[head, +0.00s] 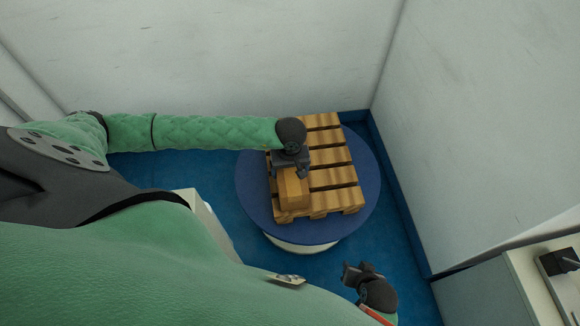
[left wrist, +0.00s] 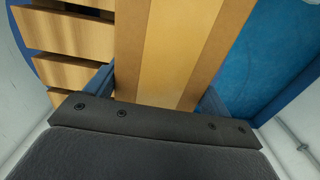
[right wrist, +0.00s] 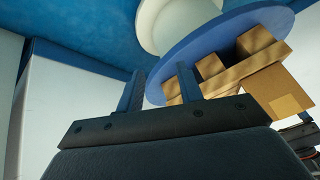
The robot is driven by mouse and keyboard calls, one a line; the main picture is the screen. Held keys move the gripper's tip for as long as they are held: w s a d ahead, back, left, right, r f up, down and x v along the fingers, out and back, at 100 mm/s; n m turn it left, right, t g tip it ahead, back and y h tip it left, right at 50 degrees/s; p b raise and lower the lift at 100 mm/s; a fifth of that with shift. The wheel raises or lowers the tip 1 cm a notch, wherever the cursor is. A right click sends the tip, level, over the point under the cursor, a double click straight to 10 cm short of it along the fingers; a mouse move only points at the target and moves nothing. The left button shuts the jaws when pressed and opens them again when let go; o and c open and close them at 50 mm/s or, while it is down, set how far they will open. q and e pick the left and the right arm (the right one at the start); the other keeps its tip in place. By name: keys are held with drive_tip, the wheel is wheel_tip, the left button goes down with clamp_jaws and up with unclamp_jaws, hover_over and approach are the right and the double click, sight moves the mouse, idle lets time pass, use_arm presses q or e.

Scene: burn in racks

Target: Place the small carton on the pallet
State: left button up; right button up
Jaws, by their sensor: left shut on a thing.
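The small carton (head: 293,190) is a brown box with a lighter tape strip. It is at the near left part of the wooden slatted pallet (head: 335,177). My left gripper (head: 291,170) is shut on the carton from above. In the left wrist view the carton (left wrist: 165,50) fills the space between the fingers, with pallet slats to its left. The right wrist view shows the carton (right wrist: 283,100) by the pallet's edge; I cannot tell whether it rests on the slats. My right gripper (head: 352,272) is apart from the pallet, open and empty, its two fingers (right wrist: 160,88) spread.
The pallet lies on a round blue table (head: 258,212) with a pale base. White walls (head: 480,120) stand close behind and to the right. A light cabinet (head: 480,300) with a dark item on top is at the lower right. Most of the pallet's slats are bare.

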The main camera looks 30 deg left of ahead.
drive_tip(key=shift+f, duration=0.15)
use_arm(q)
drive_tip(key=o, duration=1.3)
drive_tip(key=shift+c, duration=0.2)
drive_tip(key=shift+o, duration=1.3)
use_arm(e)
drive_tip(key=shift+f, duration=0.25)
drive_tip(key=shift+r, duration=0.1)
use_arm(q)
drive_tip(key=shift+r, duration=1)
wheel_tip(320, 180, up, 10)
drive_tip(key=b, duration=0.1)
drive_tip(key=shift+r, duration=0.15)
use_arm(e)
drive_tip(key=shift+t, duration=0.4)
drive_tip(key=f, duration=0.5)
drive_tip(key=shift+s+a+f, duration=0.1)
drive_tip(key=shift+s+f, duration=0.1)
drive_tip(key=shift+f, duration=0.1)
drive_tip(key=shift+w+r, duration=0.1)
